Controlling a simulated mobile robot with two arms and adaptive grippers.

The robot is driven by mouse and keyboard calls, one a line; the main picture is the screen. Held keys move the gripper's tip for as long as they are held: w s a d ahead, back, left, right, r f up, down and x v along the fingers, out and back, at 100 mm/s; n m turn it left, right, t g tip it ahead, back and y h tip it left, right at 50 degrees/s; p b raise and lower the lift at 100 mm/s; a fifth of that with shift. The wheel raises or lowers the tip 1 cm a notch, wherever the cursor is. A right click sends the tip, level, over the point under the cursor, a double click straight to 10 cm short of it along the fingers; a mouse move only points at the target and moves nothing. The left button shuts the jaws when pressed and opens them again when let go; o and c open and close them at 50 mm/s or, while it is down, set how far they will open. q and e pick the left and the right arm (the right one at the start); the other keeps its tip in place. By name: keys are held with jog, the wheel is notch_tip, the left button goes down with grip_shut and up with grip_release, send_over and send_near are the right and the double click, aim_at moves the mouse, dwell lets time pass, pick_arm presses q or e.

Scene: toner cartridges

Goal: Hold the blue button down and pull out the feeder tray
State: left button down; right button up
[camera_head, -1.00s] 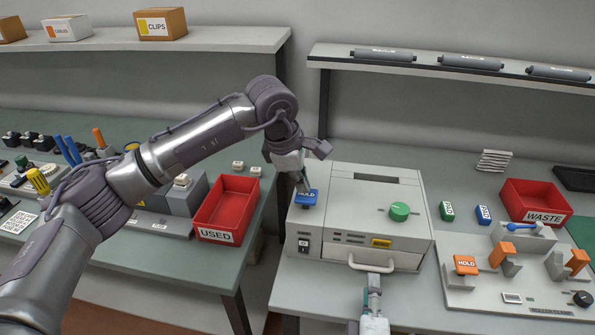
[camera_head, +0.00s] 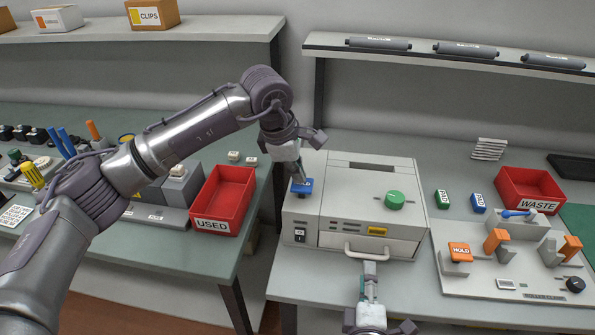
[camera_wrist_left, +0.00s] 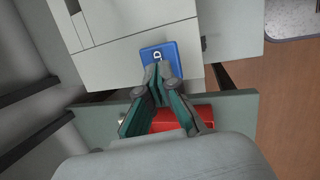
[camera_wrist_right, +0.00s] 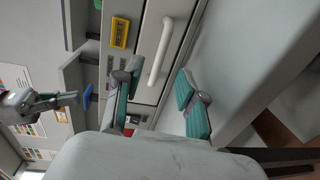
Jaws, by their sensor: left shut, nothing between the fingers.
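The blue HOLD button (camera_head: 303,190) stands at the front left on top of the grey machine. My left gripper (camera_head: 299,181) is shut, with its tips at the button and covering part of its label. In the left wrist view the tips (camera_wrist_left: 158,73) overlap the button (camera_wrist_left: 153,52). I cannot tell how far it is pressed. The feeder tray (camera_head: 366,243) has a pale handle (camera_head: 380,252) on the machine's front. My right gripper (camera_head: 369,268) is open in front of the handle. In the right wrist view the handle (camera_wrist_right: 161,50) shows between the spread fingers.
A green knob (camera_head: 395,200) is on the machine's top. A red USED bin (camera_head: 224,195) stands at left, a red WASTE bin (camera_head: 531,190) at right. A panel with an orange HOLD button (camera_head: 460,250) lies to the right. A shelf hangs above.

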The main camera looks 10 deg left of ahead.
pick_arm(q)
jog(key=shift+f, duration=0.3)
pick_arm(e)
jog(key=shift+f, duration=0.25)
